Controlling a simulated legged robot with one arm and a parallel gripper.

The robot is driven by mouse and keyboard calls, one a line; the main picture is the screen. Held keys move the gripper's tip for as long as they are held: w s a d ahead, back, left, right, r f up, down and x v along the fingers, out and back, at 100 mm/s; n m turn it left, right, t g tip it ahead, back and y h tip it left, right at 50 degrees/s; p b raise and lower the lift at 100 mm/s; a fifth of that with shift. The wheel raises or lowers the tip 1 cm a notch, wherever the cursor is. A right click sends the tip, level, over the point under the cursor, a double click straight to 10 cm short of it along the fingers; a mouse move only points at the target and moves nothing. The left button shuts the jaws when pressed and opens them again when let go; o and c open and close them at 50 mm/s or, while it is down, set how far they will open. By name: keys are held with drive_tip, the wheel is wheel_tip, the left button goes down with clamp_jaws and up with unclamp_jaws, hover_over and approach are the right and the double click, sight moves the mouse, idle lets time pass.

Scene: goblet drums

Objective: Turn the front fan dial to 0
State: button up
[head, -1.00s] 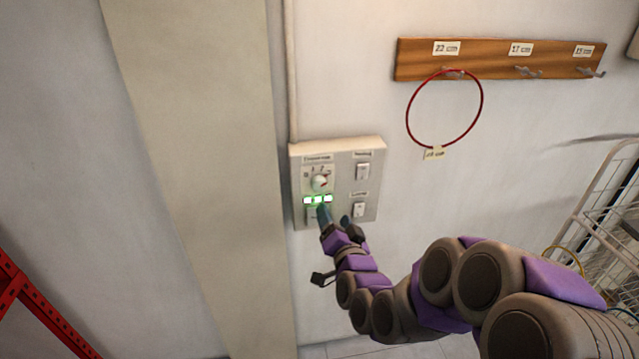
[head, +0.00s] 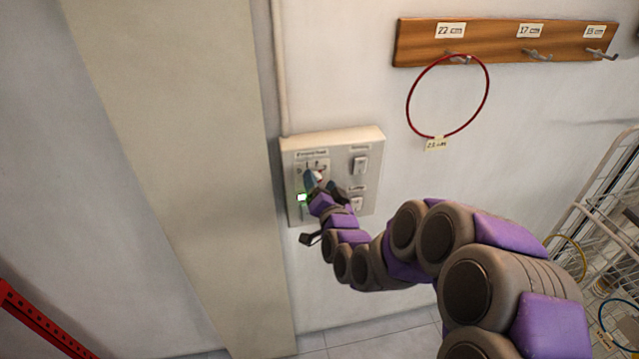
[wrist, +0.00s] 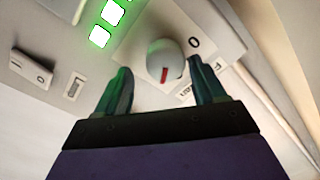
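The fan dial is a round white knob (wrist: 165,60) with a red pointer mark, on a light plate with a printed 0 beside it. In the wrist view my gripper (wrist: 160,82) is open, with one green finger on each side of the knob's near edge. The fingers look apart from the knob, though contact is hard to judge. The red mark points toward my gripper, away from the 0. In the head view my gripper (head: 325,183) is in front of the wall panel (head: 370,140) and covers most of the dial.
Green lights (wrist: 112,12) glow beside the dial. Rocker switches, one at the upper right (head: 360,163), share the panel. A wooden hook rail (head: 490,42) with a red hoop (head: 409,110) hangs to the right. A white wire rack (head: 600,190) stands at the far right.

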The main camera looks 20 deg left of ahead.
drive_tip(key=shift+a+f, duration=0.15)
drive_tip(key=shift+a, duration=0.4)
drive_tip(key=shift+a+f, duration=0.15)
drive_tip(key=shift+a, duration=0.35)
drive_tip(key=c, duration=0.6)
drive_tip(key=shift+d, duration=0.3)
drive_tip(key=c, duration=0.4)
drive_tip(key=shift+r, duration=0.1)
drive_tip(key=shift+c, duration=0.2)
